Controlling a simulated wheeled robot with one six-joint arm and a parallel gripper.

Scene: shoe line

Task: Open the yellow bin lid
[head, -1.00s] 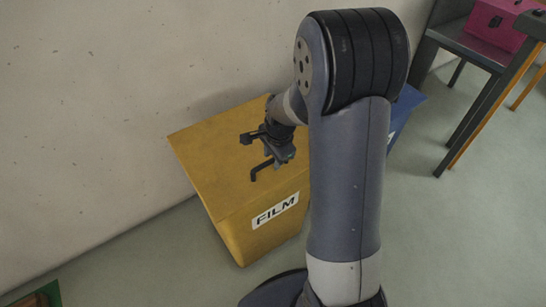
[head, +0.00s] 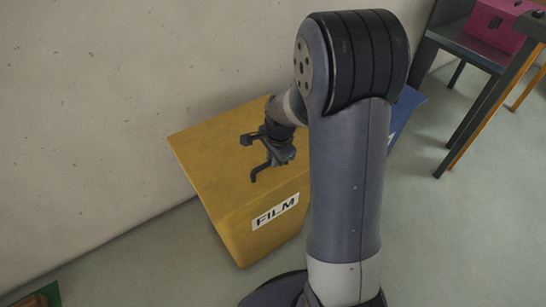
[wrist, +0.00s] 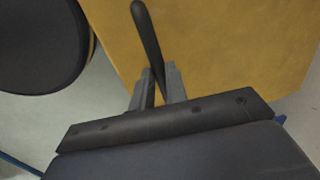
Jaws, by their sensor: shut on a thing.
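The yellow bin (head: 270,229) with a FILM label stands against the wall, left of my arm. Its yellow lid (head: 215,146) lies closed on top. A dark bar handle (head: 258,174) sits near the lid's front edge. My gripper (head: 266,153) is over the lid at the handle. In the wrist view my gripper (wrist: 159,84) has its two fingers on either side of the dark handle (wrist: 147,35), shut on it. The yellow lid (wrist: 225,45) fills the background there. My arm hides the right part of the bin.
A blue bin (head: 404,112) stands to the right, mostly hidden behind my arm. A dark table (head: 465,45) with a pink box (head: 497,22) is at the top right. A green and brown thing (head: 38,297) lies at the bottom left. The floor between is clear.

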